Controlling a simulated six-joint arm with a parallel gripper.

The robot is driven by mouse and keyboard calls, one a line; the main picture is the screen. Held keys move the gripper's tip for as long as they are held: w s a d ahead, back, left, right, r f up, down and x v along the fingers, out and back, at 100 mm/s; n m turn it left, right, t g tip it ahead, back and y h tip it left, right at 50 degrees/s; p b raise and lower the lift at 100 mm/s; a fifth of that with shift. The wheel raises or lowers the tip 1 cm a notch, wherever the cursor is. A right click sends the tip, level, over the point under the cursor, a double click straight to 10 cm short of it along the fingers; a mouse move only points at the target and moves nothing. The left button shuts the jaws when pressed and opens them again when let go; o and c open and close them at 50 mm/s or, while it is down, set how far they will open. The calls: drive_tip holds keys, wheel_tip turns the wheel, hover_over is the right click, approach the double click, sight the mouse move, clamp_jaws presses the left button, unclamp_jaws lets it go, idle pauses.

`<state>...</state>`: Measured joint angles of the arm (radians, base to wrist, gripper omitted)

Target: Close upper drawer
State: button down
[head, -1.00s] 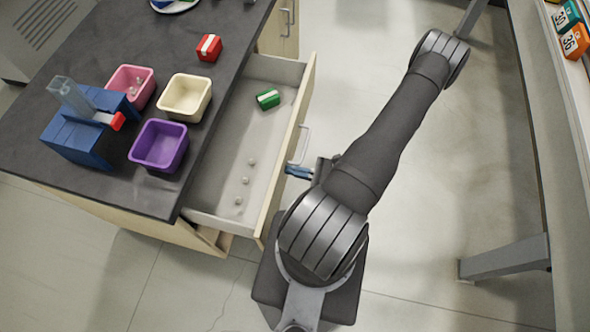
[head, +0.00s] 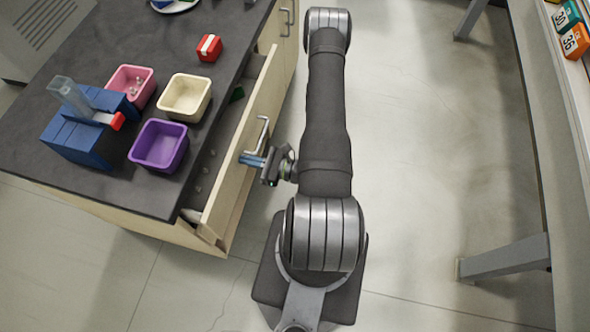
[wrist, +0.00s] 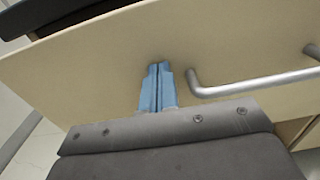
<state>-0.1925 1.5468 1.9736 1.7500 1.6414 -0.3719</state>
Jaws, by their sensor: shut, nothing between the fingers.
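The upper drawer (head: 246,140) is partly open, and a narrow strip of its inside shows beside the dark counter. A green box (head: 237,94) and small pale balls are partly visible inside. My gripper (head: 243,159) is shut and empty, with its blue fingertips at the drawer's front face, beside the metal handle (head: 264,134). In the wrist view the shut blue fingers (wrist: 157,70) point at the pale front panel (wrist: 230,45), apparently against it. The handle (wrist: 255,82) is to their right, outside the fingers.
Purple (head: 158,146), cream (head: 185,97) and pink (head: 133,84) bins stand on the counter (head: 60,178) with a blue device (head: 77,140) and a red box (head: 209,47). Clear floor lies right of my arm.

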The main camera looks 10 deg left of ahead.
sight(227, 156)
drive_tip(key=a, duration=0.8)
drive_tip(key=shift+a, duration=0.3)
drive_tip(key=shift+w+r, duration=0.1)
drive_tip(key=shift+r, duration=0.05)
drive_tip(key=d, duration=1.4)
drive_tip(key=shift+d, duration=0.3)
drive_tip(key=shift+a, duration=0.1)
drive_tip(key=shift+a, duration=6.35)
drive_tip(key=shift+d, duration=0.15)
